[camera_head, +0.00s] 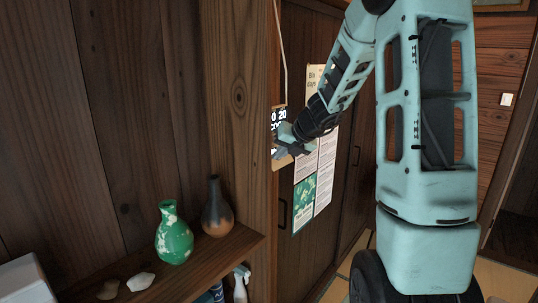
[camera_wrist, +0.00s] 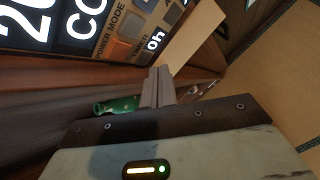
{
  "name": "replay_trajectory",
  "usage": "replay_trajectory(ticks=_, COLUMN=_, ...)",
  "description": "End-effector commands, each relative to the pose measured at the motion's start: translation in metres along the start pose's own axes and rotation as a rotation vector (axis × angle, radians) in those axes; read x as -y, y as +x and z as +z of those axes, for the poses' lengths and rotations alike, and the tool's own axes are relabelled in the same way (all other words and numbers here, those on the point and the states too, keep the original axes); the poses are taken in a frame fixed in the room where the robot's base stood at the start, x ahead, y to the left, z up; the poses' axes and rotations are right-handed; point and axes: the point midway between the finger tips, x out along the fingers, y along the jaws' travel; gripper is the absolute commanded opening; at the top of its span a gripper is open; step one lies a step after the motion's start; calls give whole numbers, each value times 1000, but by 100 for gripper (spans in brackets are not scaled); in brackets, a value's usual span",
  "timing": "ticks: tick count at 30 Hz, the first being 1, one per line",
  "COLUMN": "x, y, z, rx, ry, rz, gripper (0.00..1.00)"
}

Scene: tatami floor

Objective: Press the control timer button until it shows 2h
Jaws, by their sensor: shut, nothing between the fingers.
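The control panel (camera_head: 279,118) hangs on the wooden wall in the head view, partly hidden by my gripper (camera_head: 283,150). In the wrist view the panel (camera_wrist: 75,32) fills the top left, tilted, with large white characters on black and the labels POWER, MODE and TIMER. The small timer display (camera_wrist: 155,40) reads 0h. My gripper (camera_wrist: 158,74) is shut and empty, its fingertips just below the timer display in the picture. I cannot tell whether the fingertips touch the panel. The timer button cannot be made out clearly.
A wooden shelf (camera_head: 190,272) at lower left holds a green vase (camera_head: 174,236), a dark vase (camera_head: 216,208) and pale stones (camera_head: 140,281). Posters (camera_head: 305,195) hang on the dark doors right of the panel. A spray bottle (camera_head: 241,284) stands below the shelf.

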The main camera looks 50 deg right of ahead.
Motion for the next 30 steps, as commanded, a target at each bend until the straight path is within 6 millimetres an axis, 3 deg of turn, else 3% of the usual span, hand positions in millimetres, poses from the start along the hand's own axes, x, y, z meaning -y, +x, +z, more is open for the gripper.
replay_trajectory(ticks=30, x=-4, y=5, z=4, rx=-1, ry=1, rz=1, gripper=0)
